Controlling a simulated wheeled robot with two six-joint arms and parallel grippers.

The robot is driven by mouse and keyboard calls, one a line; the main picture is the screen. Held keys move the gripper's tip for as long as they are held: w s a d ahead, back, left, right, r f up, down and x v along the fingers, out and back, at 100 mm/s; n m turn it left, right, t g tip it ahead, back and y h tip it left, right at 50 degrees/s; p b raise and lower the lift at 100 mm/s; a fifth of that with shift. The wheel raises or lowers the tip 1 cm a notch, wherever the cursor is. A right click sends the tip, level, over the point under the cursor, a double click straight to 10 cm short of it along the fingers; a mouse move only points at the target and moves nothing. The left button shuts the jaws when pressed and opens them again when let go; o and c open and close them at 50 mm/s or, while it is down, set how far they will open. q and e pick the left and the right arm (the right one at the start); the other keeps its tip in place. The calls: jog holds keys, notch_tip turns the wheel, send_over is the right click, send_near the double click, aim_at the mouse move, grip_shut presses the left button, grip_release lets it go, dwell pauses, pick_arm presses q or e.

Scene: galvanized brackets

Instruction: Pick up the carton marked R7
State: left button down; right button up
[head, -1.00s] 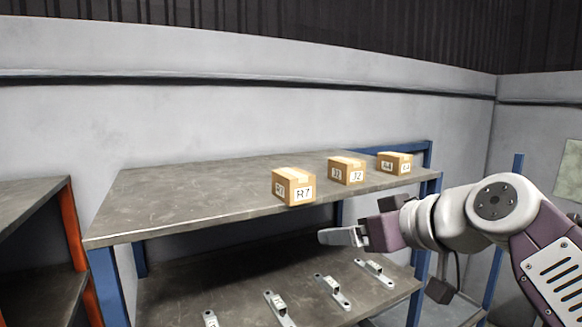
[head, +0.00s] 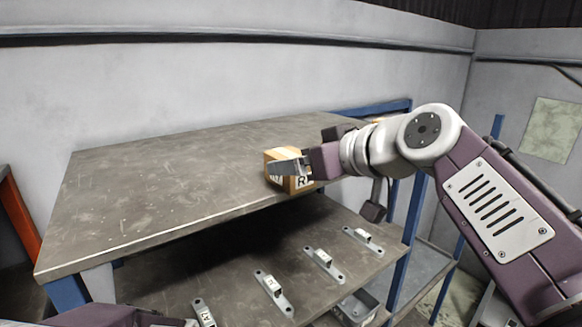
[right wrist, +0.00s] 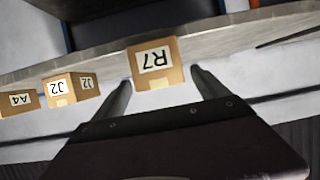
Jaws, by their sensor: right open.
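The R7 carton (head: 303,183), a small brown box with a white label, stands on the upper shelf near its front edge. My right gripper (head: 285,168) is in front of it and hides part of it. In the right wrist view, the carton (right wrist: 155,66) appears upside down between the fingertips of my open right gripper (right wrist: 162,76). A gap shows on the right side; contact on the left side cannot be told. Part of my left arm (head: 110,316) shows at the bottom left edge of the head view; its jaws cannot be made out.
In the right wrist view, the J2 carton (right wrist: 60,88) and A4 carton (right wrist: 18,101) stand beside R7; my right arm mostly hides them from the head. The upper shelf (head: 160,180) is bare left of R7. Several brackets (head: 273,290) lie on the lower shelf.

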aim_at(293, 155)
jog(key=x, duration=0.3)
jog(key=shift+w+r, duration=0.15)
jog(key=p+x, duration=0.1)
jog(key=x, duration=0.1)
jog(key=shift+w+a+f, duration=0.2)
jog(key=shift+a, duration=0.1)
jog(key=shift+w+f, duration=0.15)
pick_arm(q)
jog(key=shift+w+a+r, duration=0.1)
jog(key=shift+w+r, duration=0.15)
jog(key=shift+r, duration=0.25)
pick_arm(e)
jog(key=shift+a, duration=0.1)
jog(key=shift+w+a+f, duration=0.15)
jog(key=shift+w+a, duration=0.1)
jog(key=c, duration=1.7)
pick_arm(q)
jog(key=shift+w, duration=0.1)
pick_arm(e)
jog(key=shift+s+d, duration=0.15)
jog(key=shift+d, duration=0.05)
